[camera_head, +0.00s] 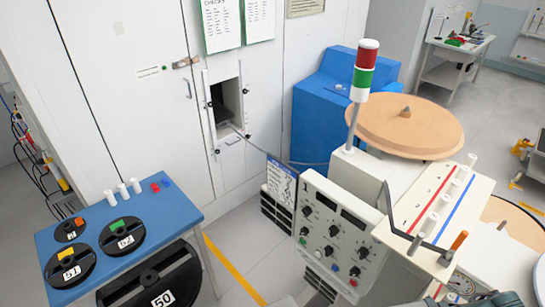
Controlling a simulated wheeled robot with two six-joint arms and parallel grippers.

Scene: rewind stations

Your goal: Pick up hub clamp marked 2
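A small black disc (70,230) with an orange knob lies at the back left of the blue-topped table (170,212). Its white label seems to read 2, but it is very small. Two larger black discs lie beside it: one marked 51 (70,266) with a yellow-orange knob in front, and one marked 52 (122,236) with a green knob to the right. No gripper can be made out in this view. Grey shapes at the bottom edge are cut off and may be parts of my arms.
White pegs (122,191) and small red and blue pieces (160,185) stand at the table's back edge. A large black reel marked 50 (150,285) is below the table. The control machine (332,235) with a signal lamp blocks the right. Floor between is clear.

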